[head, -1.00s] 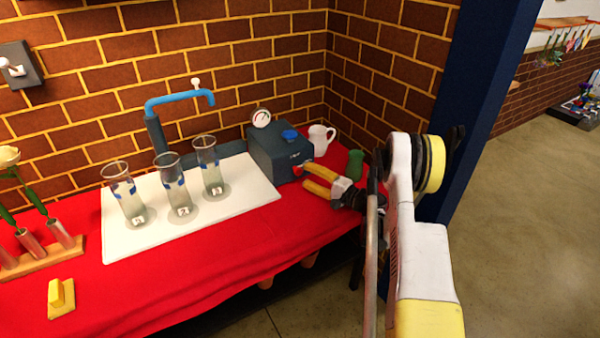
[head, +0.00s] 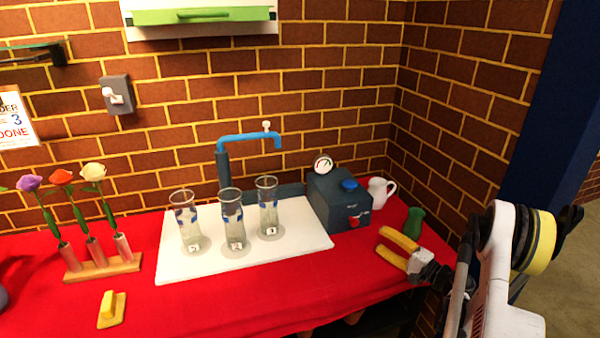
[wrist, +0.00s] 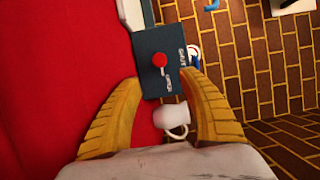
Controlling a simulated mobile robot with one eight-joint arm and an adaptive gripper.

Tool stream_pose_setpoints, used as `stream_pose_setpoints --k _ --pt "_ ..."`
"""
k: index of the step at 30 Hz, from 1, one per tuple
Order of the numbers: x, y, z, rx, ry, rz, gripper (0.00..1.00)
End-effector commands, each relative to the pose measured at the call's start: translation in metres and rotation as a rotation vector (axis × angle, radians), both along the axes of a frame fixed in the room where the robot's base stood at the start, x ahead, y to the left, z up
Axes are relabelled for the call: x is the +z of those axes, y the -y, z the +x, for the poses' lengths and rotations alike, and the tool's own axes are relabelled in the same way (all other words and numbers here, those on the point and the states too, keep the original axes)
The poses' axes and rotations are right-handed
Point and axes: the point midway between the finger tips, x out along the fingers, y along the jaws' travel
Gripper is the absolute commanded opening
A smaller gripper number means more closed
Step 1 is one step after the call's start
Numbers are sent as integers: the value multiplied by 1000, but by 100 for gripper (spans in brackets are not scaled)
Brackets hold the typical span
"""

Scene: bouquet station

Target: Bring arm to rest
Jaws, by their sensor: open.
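My gripper (head: 387,252) shows at the right of the head view, over the right end of the red-covered table (head: 300,285). Its two yellow fingers are spread apart with nothing between them. They point left, in front of the dark blue box (head: 340,200) with a red knob (head: 353,222) and a gauge (head: 322,164). In the wrist view the fingers (wrist: 166,85) frame the same box, its red knob and a white pitcher (wrist: 172,115). A green vase (head: 414,223) stands just behind the gripper. The exact gap between fingers and table is hard to tell.
Three numbered glass cylinders (head: 232,222) stand on a white board (head: 300,250) under a blue tap (head: 248,140). Three flowers stand in a wooden rack (head: 105,266) at the left. A yellow block (head: 111,308) lies near the front. Brick walls close the back and right.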

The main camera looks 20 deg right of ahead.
Motion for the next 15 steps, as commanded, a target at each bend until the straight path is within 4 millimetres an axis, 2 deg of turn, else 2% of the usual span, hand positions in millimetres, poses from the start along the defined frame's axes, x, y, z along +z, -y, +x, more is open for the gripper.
stream_pose_setpoints --k 4,7,11,15 --pt "8 -7 5 9 -17 -18 49" --pt "27 -25 15 35 -61 -68 49" --pt "64 -66 27 85 -150 -186 49" --pt "102 -115 22 142 -243 -336 49"
